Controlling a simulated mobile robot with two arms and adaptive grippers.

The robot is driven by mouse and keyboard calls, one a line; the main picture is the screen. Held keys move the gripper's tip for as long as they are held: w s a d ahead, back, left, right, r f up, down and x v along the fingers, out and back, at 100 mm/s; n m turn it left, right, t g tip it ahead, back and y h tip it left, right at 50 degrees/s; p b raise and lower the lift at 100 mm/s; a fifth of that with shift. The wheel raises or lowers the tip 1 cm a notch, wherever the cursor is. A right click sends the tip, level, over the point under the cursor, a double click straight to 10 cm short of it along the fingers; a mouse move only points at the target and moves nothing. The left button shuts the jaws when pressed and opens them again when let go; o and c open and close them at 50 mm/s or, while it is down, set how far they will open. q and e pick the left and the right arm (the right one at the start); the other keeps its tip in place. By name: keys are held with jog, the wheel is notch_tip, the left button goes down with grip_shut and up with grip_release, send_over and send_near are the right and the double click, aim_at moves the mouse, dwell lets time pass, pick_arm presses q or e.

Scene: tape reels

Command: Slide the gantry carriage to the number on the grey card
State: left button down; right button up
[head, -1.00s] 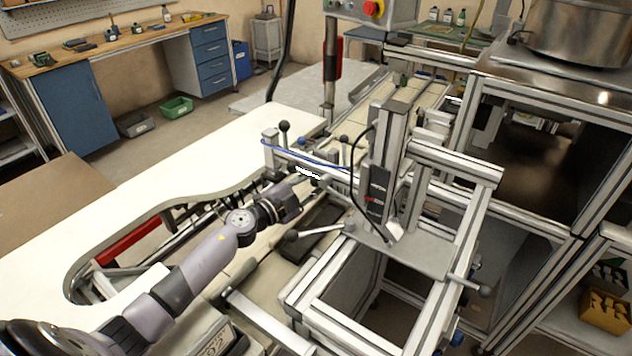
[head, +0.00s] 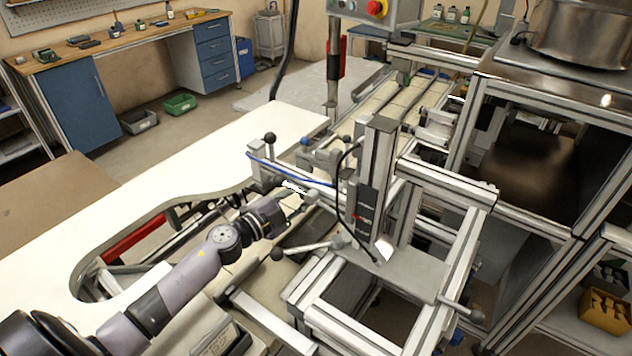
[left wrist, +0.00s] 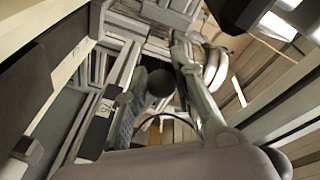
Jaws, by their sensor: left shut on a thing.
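The gantry carriage (head: 378,165) is an upright metal column with a black unit on its front. It stands on a grey plate (head: 425,272), and a crossbeam reaches left from it. My left gripper (head: 302,199) comes in from the left and is shut at the carriage's near side, below the crossbeam. The left wrist view shows a dark round knob (left wrist: 160,82) between its fingers (left wrist: 165,95); the exact grip is partly hidden. A small label (left wrist: 105,108) with a hard-to-read digit shows there. I cannot make out the grey card. My right gripper is not in view.
A lever with a black ball (head: 277,254) sticks out just below my left gripper. Another ball-topped post (head: 270,138) stands on the crossbeam's left end. A white curved tabletop (head: 150,205) lies left. A metal frame with a large pot (head: 580,35) stands right.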

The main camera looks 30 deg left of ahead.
pick_arm(q)
jog(key=v, duration=0.2)
jog(key=shift+s+r, duration=0.2)
jog(key=shift+s, duration=0.2)
jog(key=shift+d, duration=0.1)
jog(key=shift+w, duration=0.1)
jog(key=c, duration=1.7)
grip_release()
jog(key=o, duration=0.3)
jog(key=shift+o, duration=0.2)
jog(key=shift+f, duration=0.15)
jog(key=shift+s, duration=0.4)
jog(key=v, duration=1.1)
jog(key=shift+s, duration=0.2)
